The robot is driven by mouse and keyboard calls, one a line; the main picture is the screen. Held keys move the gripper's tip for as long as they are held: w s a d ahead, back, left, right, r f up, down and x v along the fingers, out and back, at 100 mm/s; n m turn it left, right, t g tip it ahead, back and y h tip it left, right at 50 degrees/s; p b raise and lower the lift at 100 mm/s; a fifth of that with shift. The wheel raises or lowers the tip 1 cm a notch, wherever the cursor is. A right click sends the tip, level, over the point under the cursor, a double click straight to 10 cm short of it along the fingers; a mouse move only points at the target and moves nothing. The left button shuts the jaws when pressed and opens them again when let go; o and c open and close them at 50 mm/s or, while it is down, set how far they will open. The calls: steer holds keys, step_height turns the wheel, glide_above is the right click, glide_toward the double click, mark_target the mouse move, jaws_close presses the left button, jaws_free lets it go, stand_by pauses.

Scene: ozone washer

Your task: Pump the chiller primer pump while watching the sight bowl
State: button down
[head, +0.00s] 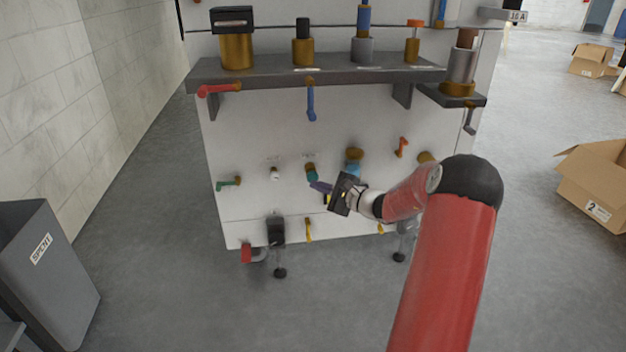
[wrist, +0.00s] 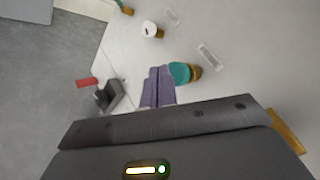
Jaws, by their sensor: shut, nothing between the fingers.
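The machine's white front panel (head: 235,150) carries several small fittings, and their labels are too small to read. A teal knob on a brass base (head: 311,171) sits near the middle; it also shows in the wrist view (wrist: 179,73). A pale blue bowl-like part (head: 352,169) under a brass cap is just to its right, perhaps the sight bowl. I cannot tell which fitting is the primer pump. My gripper (head: 315,185) is shut and empty, its purple fingers pointing at the panel. In the wrist view its fingertips (wrist: 160,71) appear close beside the teal knob; contact is unclear.
A white knob (head: 275,173) and a green lever (head: 229,183) are to the left. A grey shelf (head: 270,73) with red and blue levers juts out above. A grey bin (head: 45,280) stands at left, cardboard boxes (head: 597,180) at right.

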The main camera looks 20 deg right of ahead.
steer(key=shift+s, duration=0.1)
steer(key=s, duration=0.2)
steer(key=s+a+b, duration=0.1)
steer(key=s, duration=0.1)
steer(key=shift+s+a, duration=0.2)
steer(key=shift+s, duration=0.1)
stand_by(0.6)
